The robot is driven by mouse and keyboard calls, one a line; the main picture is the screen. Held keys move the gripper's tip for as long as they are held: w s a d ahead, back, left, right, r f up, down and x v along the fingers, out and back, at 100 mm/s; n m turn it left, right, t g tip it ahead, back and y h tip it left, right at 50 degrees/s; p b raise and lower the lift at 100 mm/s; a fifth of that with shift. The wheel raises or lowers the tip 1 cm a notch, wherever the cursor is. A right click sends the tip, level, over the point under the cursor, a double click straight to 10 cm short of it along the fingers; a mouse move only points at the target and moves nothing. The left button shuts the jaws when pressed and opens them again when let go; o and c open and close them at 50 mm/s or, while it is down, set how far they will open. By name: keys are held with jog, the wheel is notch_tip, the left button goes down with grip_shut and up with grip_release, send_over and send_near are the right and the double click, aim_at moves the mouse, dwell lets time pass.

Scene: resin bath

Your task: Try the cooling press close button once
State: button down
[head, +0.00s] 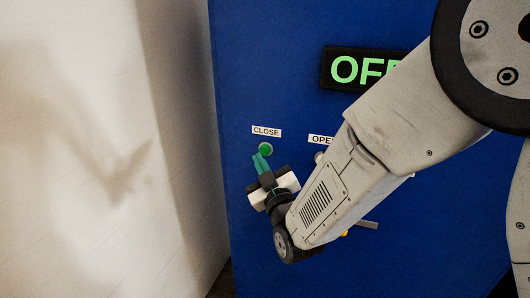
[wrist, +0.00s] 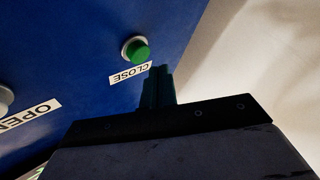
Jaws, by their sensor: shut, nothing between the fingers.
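The green close button (head: 265,149) sits on the blue press panel (head: 300,25), under a white CLOSE label (head: 266,132). In the wrist view the green button (wrist: 139,51) stands out from a pale ring, with the CLOSE label (wrist: 130,73) upside down beside it. My gripper (head: 259,158) is shut and empty. Its teal fingertips are just below the button in the head view. In the wrist view the fingertips (wrist: 160,70) point toward the panel, just beside the button and label. I cannot tell whether they touch the panel.
A dark display (head: 342,68) reads "OFF" in green, partly hidden by my arm. An OPEN label (head: 321,139) and a pale button (head: 319,157) lie right of the close button. A grey lever-like piece (head: 366,224) shows below my arm. A pale wall (head: 90,120) stands at left.

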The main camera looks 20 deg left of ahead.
jog(key=s, duration=0.4)
jog(key=shift+s+a, duration=0.1)
jog(key=shift+a, duration=0.05)
dwell(0.4)
